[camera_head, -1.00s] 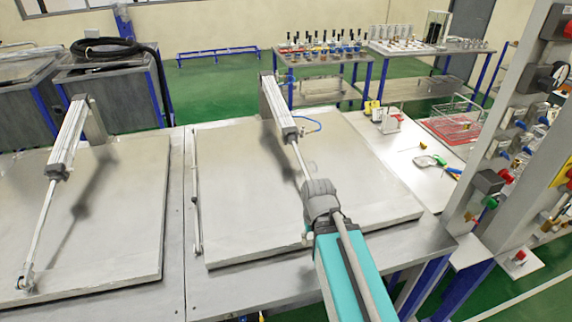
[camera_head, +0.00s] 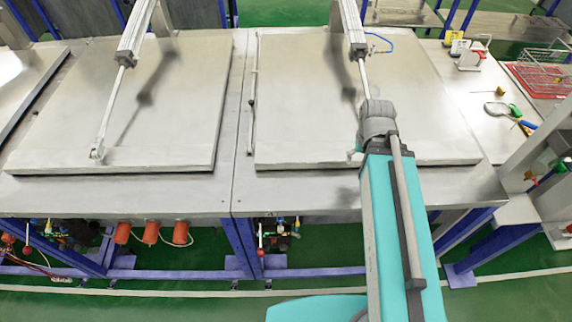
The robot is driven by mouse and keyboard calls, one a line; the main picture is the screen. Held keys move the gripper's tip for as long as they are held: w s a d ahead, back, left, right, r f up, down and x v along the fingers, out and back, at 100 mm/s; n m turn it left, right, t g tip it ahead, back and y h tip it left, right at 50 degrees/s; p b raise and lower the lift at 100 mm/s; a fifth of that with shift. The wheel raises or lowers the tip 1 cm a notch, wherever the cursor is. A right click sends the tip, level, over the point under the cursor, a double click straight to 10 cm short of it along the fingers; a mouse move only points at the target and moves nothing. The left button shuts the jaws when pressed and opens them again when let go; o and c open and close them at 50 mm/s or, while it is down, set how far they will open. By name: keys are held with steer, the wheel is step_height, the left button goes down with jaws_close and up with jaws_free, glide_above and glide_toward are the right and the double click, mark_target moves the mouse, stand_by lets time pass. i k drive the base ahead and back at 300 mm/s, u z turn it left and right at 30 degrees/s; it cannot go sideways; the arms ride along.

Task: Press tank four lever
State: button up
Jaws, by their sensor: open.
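Two flat grey tank lids lie closed, one at left (camera_head: 140,100) and one at right (camera_head: 300,110), each with a pneumatic cylinder on top. Another red-knobbed lever (camera_head: 27,226) is under the bench at far left. I see no numbers, so I cannot tell which lever belongs to tank four. My teal arm reaches over the right lid and hides part of it. My gripper does not show.
Several orange-red cylinders (camera_head: 150,233) hang under the left bench. Blue legs and rails (camera_head: 240,245) frame the space below. A side table (camera_head: 490,90) at right holds tools and a wire basket (camera_head: 540,72). Green floor (camera_head: 180,305) in front is clear.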

mark_target(261, 251)
steer(key=u, duration=1.7)
steer(key=k, duration=0.85)
steer(key=z, duration=0.25)
